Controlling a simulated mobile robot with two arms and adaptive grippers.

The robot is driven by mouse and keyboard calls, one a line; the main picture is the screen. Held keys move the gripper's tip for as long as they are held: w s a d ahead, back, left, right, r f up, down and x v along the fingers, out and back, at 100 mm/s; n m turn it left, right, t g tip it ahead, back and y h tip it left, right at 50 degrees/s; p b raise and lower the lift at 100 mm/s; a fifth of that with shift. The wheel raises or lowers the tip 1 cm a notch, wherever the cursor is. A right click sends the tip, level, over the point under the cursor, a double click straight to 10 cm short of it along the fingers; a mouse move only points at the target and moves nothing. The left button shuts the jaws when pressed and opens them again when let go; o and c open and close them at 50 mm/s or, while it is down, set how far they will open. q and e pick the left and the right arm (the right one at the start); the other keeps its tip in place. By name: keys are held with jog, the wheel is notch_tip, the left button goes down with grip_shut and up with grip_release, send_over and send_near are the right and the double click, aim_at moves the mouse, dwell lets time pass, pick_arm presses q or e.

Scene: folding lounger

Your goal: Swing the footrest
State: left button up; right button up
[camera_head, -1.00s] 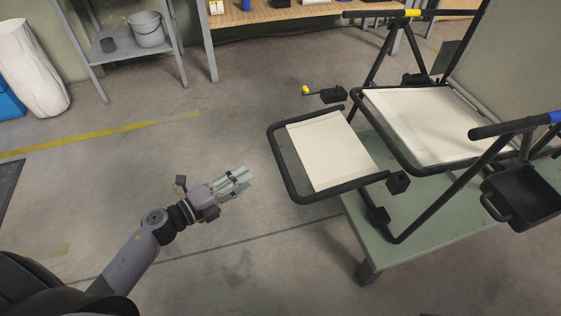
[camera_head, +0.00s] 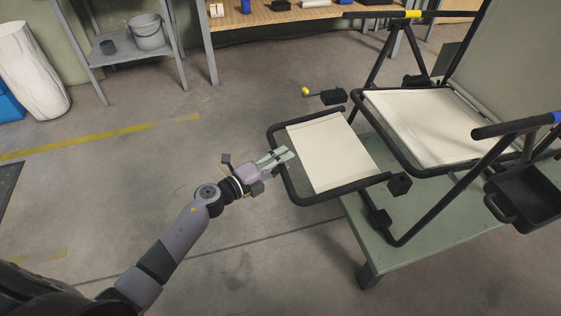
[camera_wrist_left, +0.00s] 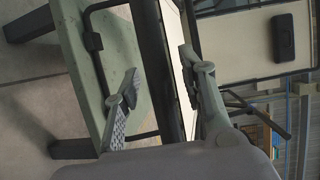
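The footrest (camera_head: 330,152) is a black tube frame with a cream panel, sticking out to the left from the lounger seat (camera_head: 425,125) and lying roughly level with it. My left gripper (camera_head: 283,157) is at the footrest's outer bar, with its fingertips overlapping that bar in the head view. In the left wrist view the two fingers are apart, and the dark bar (camera_wrist_left: 157,65) runs between them. I cannot tell whether either finger touches it. My right gripper is not in view.
The lounger stands on a green table (camera_head: 400,250). A black tray (camera_head: 525,195) hangs at its right side. A yellow-knobbed lever (camera_head: 307,91) sticks out behind the footrest. A grey shelf with a bucket (camera_head: 146,30) stands at the back left. The floor left of the footrest is clear.

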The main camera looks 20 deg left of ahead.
pick_arm(q)
jog(key=shift+c, duration=0.3)
grip_shut()
dwell(0.5)
